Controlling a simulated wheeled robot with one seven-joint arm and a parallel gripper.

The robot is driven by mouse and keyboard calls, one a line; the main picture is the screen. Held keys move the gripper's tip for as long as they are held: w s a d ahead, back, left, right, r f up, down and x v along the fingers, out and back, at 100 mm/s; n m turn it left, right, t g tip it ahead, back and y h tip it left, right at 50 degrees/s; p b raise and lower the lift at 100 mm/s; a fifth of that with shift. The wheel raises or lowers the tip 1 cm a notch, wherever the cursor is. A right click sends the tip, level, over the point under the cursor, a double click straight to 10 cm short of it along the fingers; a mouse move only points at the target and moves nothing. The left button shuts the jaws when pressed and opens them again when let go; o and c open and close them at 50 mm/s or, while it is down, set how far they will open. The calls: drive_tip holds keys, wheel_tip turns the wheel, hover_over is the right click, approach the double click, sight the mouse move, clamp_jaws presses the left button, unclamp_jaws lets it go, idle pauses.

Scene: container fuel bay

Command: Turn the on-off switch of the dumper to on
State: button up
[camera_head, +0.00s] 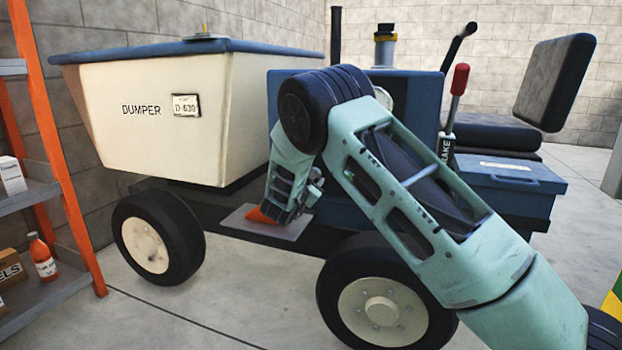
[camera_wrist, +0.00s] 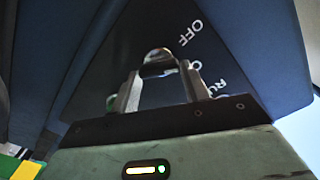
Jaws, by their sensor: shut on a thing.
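The dumper (camera_head: 165,110) has a cream skip and a dark blue body. In the wrist view, its dark switch panel (camera_wrist: 115,60) carries the white word OFF, a partly hidden label starting with O, and one starting with RU. My gripper (camera_wrist: 160,75) is shut on the switch (camera_wrist: 157,54), a small rounded metallic piece between the fingers. The fingers cover much of it, and I cannot tell which label it points to. In the head view, my gripper (camera_head: 287,205) reaches down beside the body; the switch is hidden there.
A grey plate (camera_head: 262,226) on the dumper's side lies just below my gripper, with an orange piece (camera_head: 262,215) above it. A red-topped brake lever (camera_head: 455,100) and the seat (camera_head: 495,132) are at right. An orange-framed shelf (camera_head: 55,150) stands at left.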

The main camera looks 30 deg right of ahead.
drive_tip(key=m+b, duration=0.1)
drive_tip(key=m, duration=0.4)
drive_tip(key=shift+f+b, duration=0.2)
drive_tip(key=shift+b, duration=0.1)
idle(0.5)
drive_tip(key=o, duration=1)
drive_tip(key=shift+s+r, duration=0.1)
drive_tip(key=p+v, duration=0.6)
drive_tip(key=v, duration=1.1)
drive_tip(key=shift+s+a, duration=0.1)
drive_tip(key=shift+a, duration=0.1)
